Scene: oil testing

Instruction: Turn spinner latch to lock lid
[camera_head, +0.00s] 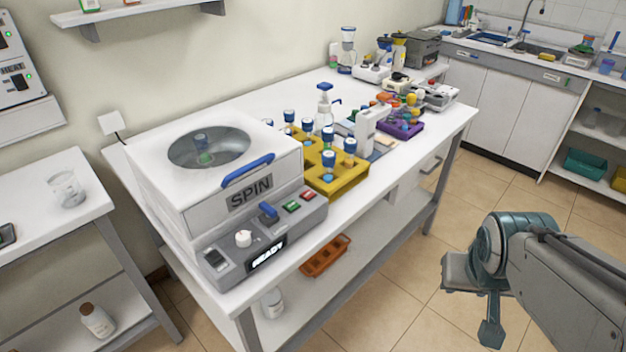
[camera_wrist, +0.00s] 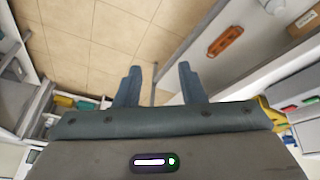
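The white spinner (camera_head: 180,195) stands at the near left end of the long table, and its lid looks lowered. A blue handle (camera_head: 247,170) sits on the lid's front edge. On the grey front panel are a blue latch lever (camera_head: 268,210), a white knob (camera_head: 243,239), a green and a red button and a lit display reading READY (camera_head: 266,255). A vial with a blue cap shows through the round lid window (camera_head: 210,148). My gripper (camera_wrist: 158,85) is in the wrist view with its two fingers apart and nothing between them. In the head view it hangs right of the table, well away from the spinner.
A yellow rack (camera_head: 338,182) with blue-capped vials stands right of the spinner. A white pump bottle (camera_head: 324,112) and a purple tray (camera_head: 403,132) are farther back. An orange tray (camera_head: 326,256) lies on the lower shelf. Tiled floor right of the table is clear.

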